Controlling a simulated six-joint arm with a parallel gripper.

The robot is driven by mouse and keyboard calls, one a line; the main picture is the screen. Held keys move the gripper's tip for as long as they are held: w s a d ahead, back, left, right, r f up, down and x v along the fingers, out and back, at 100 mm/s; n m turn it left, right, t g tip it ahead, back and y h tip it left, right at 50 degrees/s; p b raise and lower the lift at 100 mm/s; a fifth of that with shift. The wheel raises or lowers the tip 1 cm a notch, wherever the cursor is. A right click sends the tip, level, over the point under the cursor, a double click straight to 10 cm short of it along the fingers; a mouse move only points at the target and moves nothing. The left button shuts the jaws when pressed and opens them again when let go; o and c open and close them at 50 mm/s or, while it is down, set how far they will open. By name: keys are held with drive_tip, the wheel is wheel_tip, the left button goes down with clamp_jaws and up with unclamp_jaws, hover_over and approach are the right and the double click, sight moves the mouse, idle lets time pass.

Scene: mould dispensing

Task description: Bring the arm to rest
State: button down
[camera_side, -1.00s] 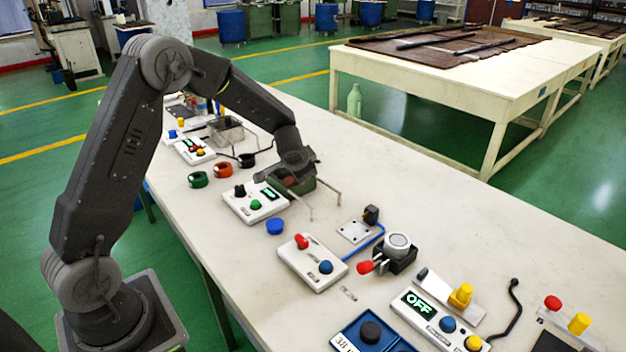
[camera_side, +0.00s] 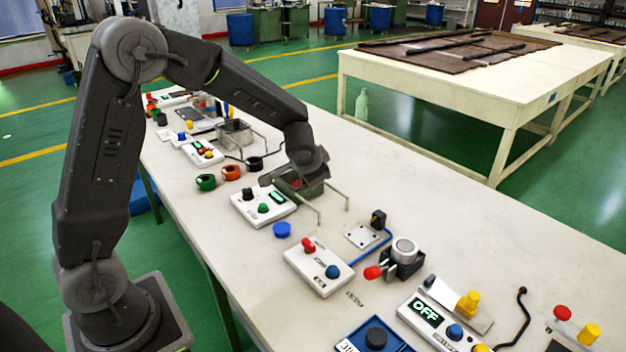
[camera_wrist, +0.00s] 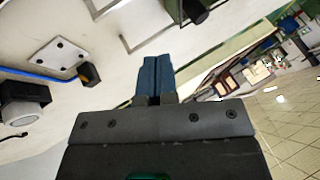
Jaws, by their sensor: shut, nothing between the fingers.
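My dark grey gripper (camera_side: 272,180) is in the side view at the end of the bent arm, over the middle of the white workbench (camera_side: 225,265). In the wrist view its two blue fingers (camera_wrist: 158,80) lie together, shut with nothing between them. In the side view the gripper overlaps a green box (camera_side: 312,190) with metal rods and partly hides it. I cannot tell whether they touch. My arm is raised at the elbow, well above the bench.
A white panel with a green display (camera_side: 262,207) stands close to the gripper. A white plate with a black block (camera_side: 362,237) and a panel with red and blue knobs (camera_side: 320,267) lie nearer the camera. Green and red rings (camera_side: 205,182) lie left.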

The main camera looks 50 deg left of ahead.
drive_tip(key=s+d+r+n+h, duration=0.1)
drive_tip(key=s+d+r, duration=0.2)
drive_tip(key=s+r, duration=0.35)
drive_tip(key=s+d+r, duration=0.3)
drive_tip(key=s+r, duration=0.2)
drive_tip(key=s, duration=0.3)
drive_tip(key=s+d+r+h, duration=0.1)
drive_tip(key=s+d+h, duration=0.2)
drive_tip(key=s, duration=0.9)
drive_tip(key=d, duration=0.2)
drive_tip(key=shift+s+d+r+h, duration=0.2)
drive_tip(key=shift+s+d+h, duration=0.1)
drive_tip(key=shift+s+d, duration=0.1)
